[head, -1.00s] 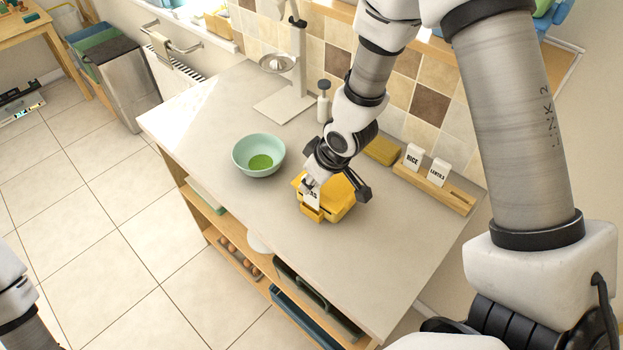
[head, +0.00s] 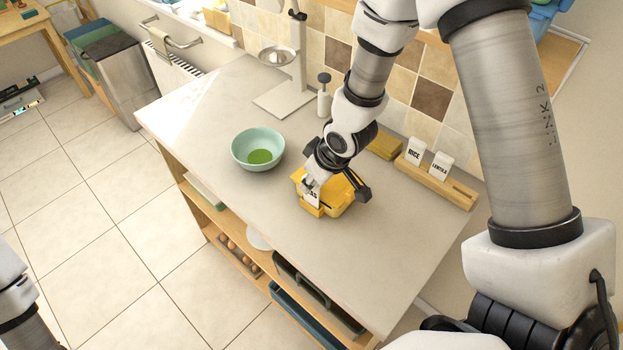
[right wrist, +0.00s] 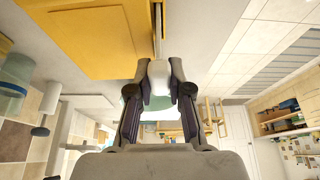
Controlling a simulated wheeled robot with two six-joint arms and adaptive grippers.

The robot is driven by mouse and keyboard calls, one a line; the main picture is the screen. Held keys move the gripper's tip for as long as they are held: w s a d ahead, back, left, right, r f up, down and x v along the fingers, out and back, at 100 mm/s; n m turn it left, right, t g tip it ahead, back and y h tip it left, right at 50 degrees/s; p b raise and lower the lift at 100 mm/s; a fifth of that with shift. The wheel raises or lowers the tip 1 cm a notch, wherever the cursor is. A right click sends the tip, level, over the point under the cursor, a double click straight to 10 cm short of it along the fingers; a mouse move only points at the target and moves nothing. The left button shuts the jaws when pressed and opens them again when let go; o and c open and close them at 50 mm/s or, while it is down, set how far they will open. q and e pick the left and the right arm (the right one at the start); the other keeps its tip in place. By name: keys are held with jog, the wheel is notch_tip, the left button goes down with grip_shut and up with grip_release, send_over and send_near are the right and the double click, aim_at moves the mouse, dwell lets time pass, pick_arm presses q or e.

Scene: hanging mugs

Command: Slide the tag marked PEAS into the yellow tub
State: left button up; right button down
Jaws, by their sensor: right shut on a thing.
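The yellow tub (head: 340,207) stands on the counter, with a small yellow holder (head: 311,209) on its front. My right gripper (head: 312,188) is shut on a white tag (head: 314,197). The tag's lower part is hidden behind the holder's front, and only the end of its lettering, like an S, shows. In the right wrist view the tag (right wrist: 159,76) sits between the two fingers beside the tub (right wrist: 90,45). How deep it sits in the holder I cannot tell. Of my left arm only links show at the left edge.
A wooden rack (head: 442,182) with a RICE tag (head: 415,152) and a LENTILS tag (head: 441,165) stands right of the tub. A mint bowl (head: 258,149) stands to the left. The counter's front right is clear.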

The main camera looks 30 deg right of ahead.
jog(key=shift+f+b, duration=0.55)
jog(key=shift+f, duration=0.25)
jog(key=c, duration=1)
grip_release()
jog(key=shift+r, duration=0.1)
jog(key=v, duration=0.7)
jog(key=shift+s+r, duration=0.15)
jog(key=shift+r, duration=0.05)
